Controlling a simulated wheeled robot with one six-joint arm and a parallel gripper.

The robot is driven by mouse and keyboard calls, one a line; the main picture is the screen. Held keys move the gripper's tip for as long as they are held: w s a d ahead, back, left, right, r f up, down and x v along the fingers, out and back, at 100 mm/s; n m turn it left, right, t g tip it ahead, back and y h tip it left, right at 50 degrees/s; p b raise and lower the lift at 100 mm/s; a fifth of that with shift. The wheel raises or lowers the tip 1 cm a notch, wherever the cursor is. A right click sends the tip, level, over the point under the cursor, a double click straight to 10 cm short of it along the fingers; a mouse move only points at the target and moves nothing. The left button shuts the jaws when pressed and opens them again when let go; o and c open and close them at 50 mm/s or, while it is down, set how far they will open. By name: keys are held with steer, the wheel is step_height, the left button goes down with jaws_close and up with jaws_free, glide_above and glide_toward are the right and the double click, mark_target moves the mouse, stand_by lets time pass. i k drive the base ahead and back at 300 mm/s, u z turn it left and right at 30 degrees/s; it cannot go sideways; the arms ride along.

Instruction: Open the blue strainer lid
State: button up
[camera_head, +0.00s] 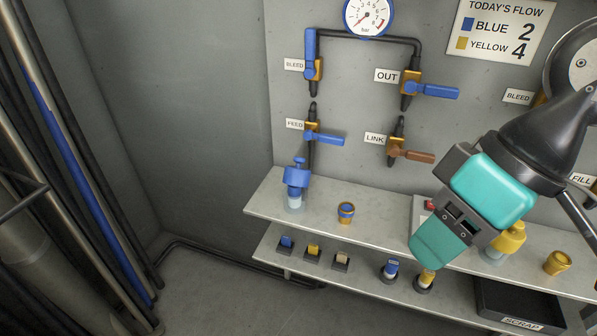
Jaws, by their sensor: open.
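The blue strainer (294,199) stands upright at the left part of the upper shelf. Its blue lid (297,178) sits on top of a clear bowl and has a small blue handle sticking up. The lid looks closed on the bowl. My gripper (432,252) is well to the right of the strainer, over the front edge of the shelves, pointing down and left. It is open. Its fingertips are hard to make out, and it is not touching the strainer.
Blue-handled valves (324,138) and pipes are on the wall above. The lower shelf holds several small parts and a black scrap tray (519,306). A yellow strainer (506,241) stands behind my gripper. Open floor lies left.

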mark_target(297, 177)
steer(key=k, duration=0.1)
steer(key=u, duration=1.8)
steer(key=i, duration=0.85)
steer(key=z, duration=1.9)
